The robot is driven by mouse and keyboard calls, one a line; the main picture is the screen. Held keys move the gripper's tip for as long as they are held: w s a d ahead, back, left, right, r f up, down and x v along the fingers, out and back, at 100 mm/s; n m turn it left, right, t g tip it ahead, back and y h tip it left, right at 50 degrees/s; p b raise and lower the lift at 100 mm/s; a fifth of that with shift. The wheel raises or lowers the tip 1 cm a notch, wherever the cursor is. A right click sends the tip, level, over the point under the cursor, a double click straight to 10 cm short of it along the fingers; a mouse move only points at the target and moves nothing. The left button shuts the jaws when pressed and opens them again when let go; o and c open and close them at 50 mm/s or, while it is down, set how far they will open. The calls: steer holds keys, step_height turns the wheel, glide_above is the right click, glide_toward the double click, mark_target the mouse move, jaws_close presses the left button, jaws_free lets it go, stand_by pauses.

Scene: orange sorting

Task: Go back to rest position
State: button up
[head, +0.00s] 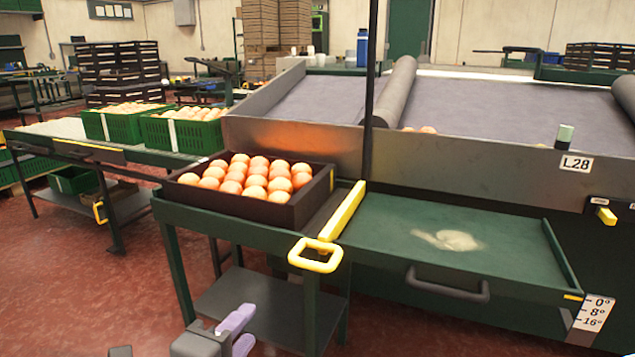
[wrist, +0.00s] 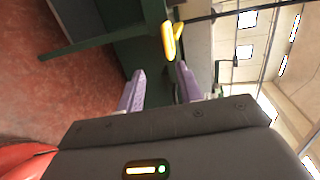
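My gripper (head: 241,331) shows at the bottom of the head view, low in front of the green cart, with its lilac fingers clear of everything. In the wrist view the two lilac fingers (wrist: 158,92) stand apart with nothing between them. A dark crate (head: 318,190) full of oranges (head: 245,178) sits on the green cart (head: 180,215) beyond and above my gripper. The yellow handle (head: 316,265) of the cart is to the right of my gripper and farther off; a yellow handle also shows in the wrist view (wrist: 169,40).
A green tray table (head: 390,225) with a pale patch (head: 448,240) stands at the right below a wide sorting belt (head: 480,108). Green crates (head: 185,135) stand on a bench at the left. The red floor (head: 75,290) at the lower left is clear.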

steer(key=w+d+r+n+y+p, duration=0.2)
steer(key=w+d+r+n+y, duration=0.1)
steer(key=w+r+n+y, duration=0.65)
steer(key=s+d+f+n+g+h, duration=0.1)
steer(key=s+d+f+n+g, duration=0.2)
steer(key=d, duration=0.4)
steer(key=s+d+f+n+g+h+p, duration=0.1)
steer(key=s+d+f+n+g+h, duration=0.1)
steer(key=s+d+f+n, duration=0.3)
steer(key=s+d+f+n+g+h+p, duration=0.1)
steer(key=s+d+f+n+g, duration=0.3)
steer(key=d, duration=0.6)
steer(key=shift+s+d+f+h, duration=0.35)
steer(key=shift+s+f, duration=0.1)
steer(key=shift+s, duration=0.3)
